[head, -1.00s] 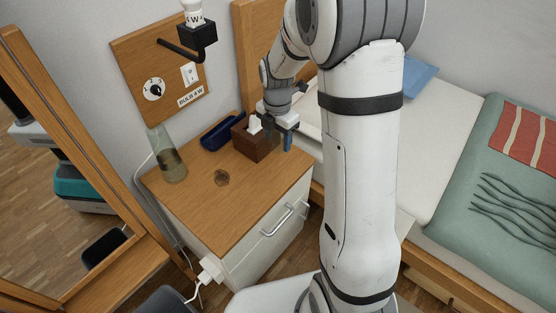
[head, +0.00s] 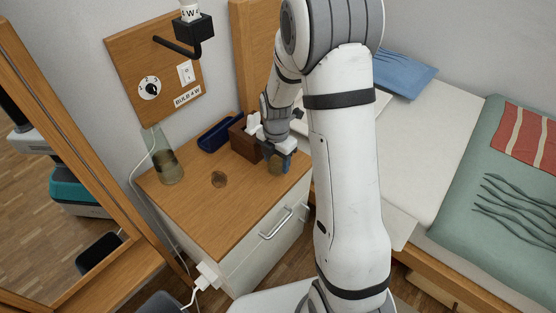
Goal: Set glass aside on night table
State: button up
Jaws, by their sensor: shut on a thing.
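The night table (head: 225,215) has a wooden top and white drawer fronts with metal handles. I cannot tell whether the glass touches the table top.
A tall glass vase (head: 166,162) stands at the back left of the top. A dark blue tray (head: 219,133) and the tissue box (head: 240,141) are along the back. The front of the top is clear.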

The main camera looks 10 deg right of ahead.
jog(key=shift+f, duration=0.2)
jog(key=o, duration=1.1)
jog(key=shift+r, duration=0.1)
notch_tip(320, 180, up, 12)
jog(key=p, duration=0.3)
jog(key=s+r+m, duration=0.3)
jog(key=s+m, duration=0.4)
jog(key=m, duration=0.1)
jog(key=s+r+m+t, duration=0.1)
jog(key=s+r+m, duration=0.2)
jog(key=s+m, duration=0.4)
jog(key=s+r+m, duration=0.3)
jog(key=s+m, duration=0.4)
jog(key=m, duration=0.3)
jog(key=shift+d, duration=0.2)
